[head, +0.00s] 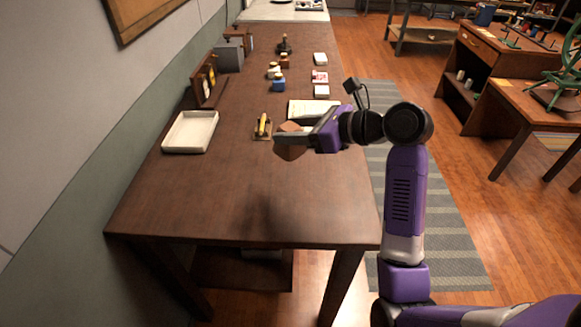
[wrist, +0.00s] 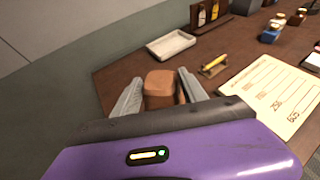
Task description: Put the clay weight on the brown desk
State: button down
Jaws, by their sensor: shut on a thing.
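The clay weight (wrist: 160,84) is a reddish-brown block with slightly rounded edges. It sits between the two grey fingers of my gripper (wrist: 161,95) in the wrist view. In the head view the clay weight (head: 291,146) shows at the end of my gripper (head: 294,142), over the middle of the brown desk (head: 215,208). My gripper is shut on it. A dark shadow lies on the desk below, and the weight looks held above the top. The underside of the weight is hidden.
A white tray (head: 190,131) stands at the desk's left side. A yellow item on a small stand (head: 262,126) and a paper sheet (head: 312,108) lie near my gripper. Ink bottles (head: 279,84) and small boxes stand farther back. The near part of the desk is clear.

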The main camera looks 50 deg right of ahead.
notch_tip(320, 180, down, 14)
jog(key=shift+r+b, duration=0.15)
jog(key=shift+b, duration=0.7)
jog(key=c, duration=0.6)
grip_release()
jog(key=shift+s, duration=0.1)
jog(key=v, duration=1.2)
jog(key=shift+p, duration=0.35)
